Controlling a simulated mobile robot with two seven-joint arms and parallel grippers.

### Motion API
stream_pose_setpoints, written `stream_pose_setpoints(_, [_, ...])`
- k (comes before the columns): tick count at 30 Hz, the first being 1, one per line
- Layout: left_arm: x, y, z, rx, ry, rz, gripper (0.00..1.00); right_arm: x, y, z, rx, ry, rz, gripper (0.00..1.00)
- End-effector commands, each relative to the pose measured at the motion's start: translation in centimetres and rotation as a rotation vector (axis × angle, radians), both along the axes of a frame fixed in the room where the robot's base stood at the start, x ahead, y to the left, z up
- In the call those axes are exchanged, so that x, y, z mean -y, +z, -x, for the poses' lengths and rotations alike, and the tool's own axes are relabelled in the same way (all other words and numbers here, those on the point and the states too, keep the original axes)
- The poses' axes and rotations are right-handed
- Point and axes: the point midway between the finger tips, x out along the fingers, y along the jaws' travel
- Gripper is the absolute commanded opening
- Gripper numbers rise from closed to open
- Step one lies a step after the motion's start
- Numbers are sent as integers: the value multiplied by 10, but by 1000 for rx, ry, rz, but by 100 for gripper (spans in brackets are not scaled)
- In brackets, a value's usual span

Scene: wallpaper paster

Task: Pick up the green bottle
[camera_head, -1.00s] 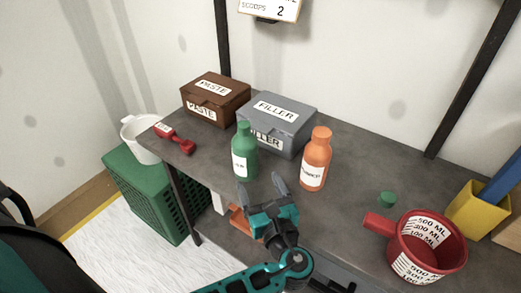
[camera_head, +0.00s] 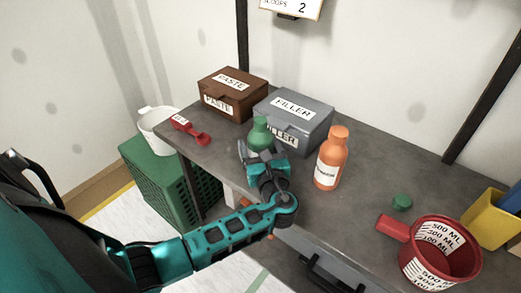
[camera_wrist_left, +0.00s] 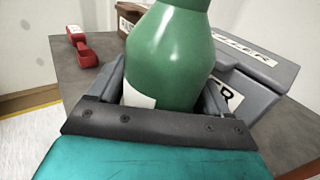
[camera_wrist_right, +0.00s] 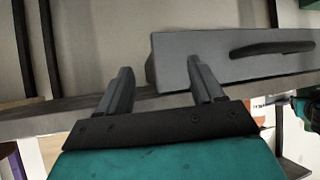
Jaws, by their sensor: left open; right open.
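The green bottle (camera_head: 259,132) stands upright on the grey bench, in front of the grey filler box. My left gripper (camera_head: 262,155) is at the bottle and hides its lower part in the head view. In the left wrist view the bottle (camera_wrist_left: 170,55) stands between the two open fingers (camera_wrist_left: 168,95), one on each side. Whether the fingers touch it cannot be told. My right gripper (camera_wrist_right: 160,85) is open and empty, in front of a grey drawer front with a dark handle; it is not seen in the head view.
An orange bottle (camera_head: 331,160) stands just right of my left gripper. The filler box (camera_head: 293,118) and brown paste box (camera_head: 232,95) are behind. A red scoop (camera_head: 190,131) lies left.

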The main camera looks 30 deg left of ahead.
Motion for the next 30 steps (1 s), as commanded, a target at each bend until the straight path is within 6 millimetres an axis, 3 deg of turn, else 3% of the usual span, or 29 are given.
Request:
stream_pose_setpoints(8, [-5, 0, -5, 0, -1, 3, 78, 0, 0, 0, 0, 0, 0, 67])
stream_pose_setpoints(25, [-5, -1, -5, -1, -1, 2, 24, 0, -1, 0, 0, 0, 0, 67])
stream_pose_setpoints(30, [-5, 1, -5, 2, -1, 2, 23, 0, 0, 0, -1, 0, 0, 67])
